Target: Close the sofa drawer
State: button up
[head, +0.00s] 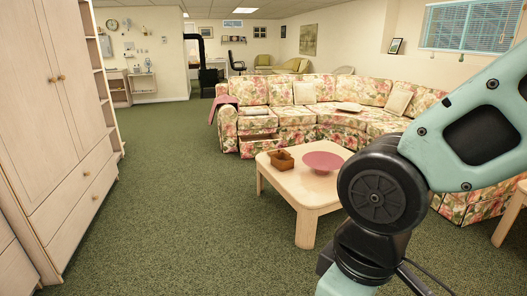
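A large floral sectional sofa (320,102) stands across the room, beyond the coffee table. At the base of its left section a drawer (259,146) stands partly open, low to the floor and facing me. The coffee table's far corner is just in front of it. My arm fills the right side of the head view, but my gripper is out of the frame, so its state does not show.
A light wood coffee table (316,193) stands in front of the sofa with a brown basket (281,162) and a pink bowl (323,162) on it. A tall wardrobe (65,110) lines the left. Green carpet (177,180) between is clear.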

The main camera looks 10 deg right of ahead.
aim_at(249, 146)
jog(key=i+j+u, duration=0.1)
jog(key=i+u, duration=0.35)
jog(key=i, duration=1.9)
jog(key=i+u, duration=0.1)
jog(key=i, duration=1.25)
jog(key=i+l, duration=0.1)
jog(key=i, duration=1.25)
jog(key=i+z, duration=0.2)
jog(key=i, duration=0.3)
jog(key=i+j+z, duration=0.2)
jog(key=i, duration=0.3)
jog(key=i+z, duration=0.2)
jog(key=i, duration=0.3)
jog(key=i+j+z, duration=0.2)
jog(key=i, duration=0.25)
jog(key=i+j+z, duration=0.15)
jog(key=i+z, duration=0.3)
jog(key=i+j+z, duration=0.45)
jog(key=i+l, duration=0.1)
